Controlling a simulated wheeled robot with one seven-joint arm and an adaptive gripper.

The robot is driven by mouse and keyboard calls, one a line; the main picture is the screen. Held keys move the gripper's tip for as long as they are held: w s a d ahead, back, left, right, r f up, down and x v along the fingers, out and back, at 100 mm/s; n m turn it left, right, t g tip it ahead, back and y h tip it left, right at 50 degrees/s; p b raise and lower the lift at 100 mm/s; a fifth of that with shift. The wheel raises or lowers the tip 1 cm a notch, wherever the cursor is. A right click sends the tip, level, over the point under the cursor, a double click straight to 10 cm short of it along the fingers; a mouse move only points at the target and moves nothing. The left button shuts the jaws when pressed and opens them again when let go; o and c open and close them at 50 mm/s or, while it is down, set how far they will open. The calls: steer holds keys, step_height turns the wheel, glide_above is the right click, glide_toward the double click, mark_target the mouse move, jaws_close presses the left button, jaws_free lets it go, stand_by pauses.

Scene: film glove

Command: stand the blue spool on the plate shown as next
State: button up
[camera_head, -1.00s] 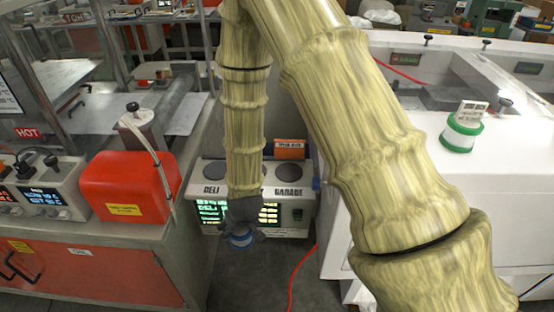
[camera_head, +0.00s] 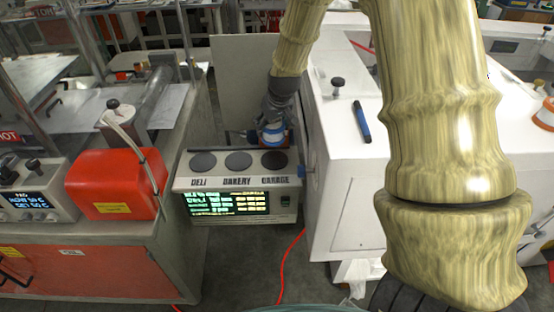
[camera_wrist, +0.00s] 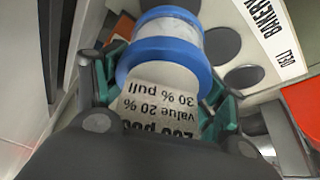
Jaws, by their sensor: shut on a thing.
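The blue spool (camera_head: 274,134) has blue rims, a white middle and a printed paper tab, which shows in the wrist view (camera_wrist: 165,95). My gripper (camera_head: 268,127) is shut on it and holds it, roughly upright, above or just behind the right plate (camera_head: 274,160) of a white device (camera_head: 240,196). I cannot tell the exact gap. The middle plate (camera_head: 238,160) and left plate (camera_head: 203,162) are bare. Labels below the plates read DELI, BAKERY and GARAGE, left to right. The lit screen (camera_head: 226,203) has lines too small to read.
A red container (camera_head: 112,184) stands on the left bench. A white cabinet (camera_head: 345,180) with a blue pen (camera_head: 361,121) on top is close to the device's right side. A red cable (camera_head: 290,262) runs along the floor.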

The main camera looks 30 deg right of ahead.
mark_target(278, 129)
steer(key=shift+w+d+f, duration=0.1)
steer(key=shift+d+f, duration=0.05)
steer(key=shift+d, duration=0.1)
steer(key=shift+f+p, duration=0.3)
steer(key=shift+f, duration=0.1)
steer(key=shift+f+p, duration=1.35)
steer(key=shift+f, duration=3.05)
steer(key=o, duration=1.2)
steer(key=shift+f, duration=0.1)
steer(key=shift+r, duration=0.2)
steer(key=shift+b+v, duration=1.55)
steer(key=shift+v, duration=4.4)
